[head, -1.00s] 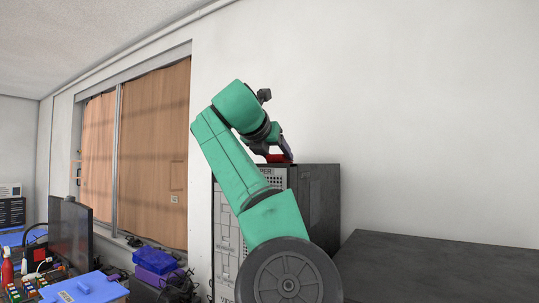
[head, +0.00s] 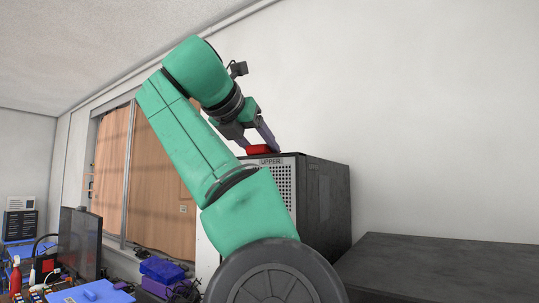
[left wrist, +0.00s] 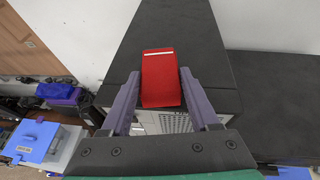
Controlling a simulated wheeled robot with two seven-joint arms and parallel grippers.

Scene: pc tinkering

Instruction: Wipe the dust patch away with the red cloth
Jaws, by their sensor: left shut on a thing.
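My left gripper (head: 262,143) is shut on the red cloth (head: 257,150), a block-like red piece with a pale stripe. In the head view the cloth is at the front top edge of the tall black cabinet (head: 325,190) labelled "UPPER". In the left wrist view the red cloth (left wrist: 160,85) sits between the two purple-grey fingers, over the cabinet's dark top (left wrist: 170,22). I cannot tell whether the cloth touches that top. I cannot make out a dust patch in either view. My right gripper is not in view.
A lower dark surface (head: 450,265) lies to the right of the cabinet. A white wall (head: 420,110) stands behind. At the lower left are a monitor (head: 80,243), a blue box (head: 162,270) and a blue-lidded case (head: 90,292).

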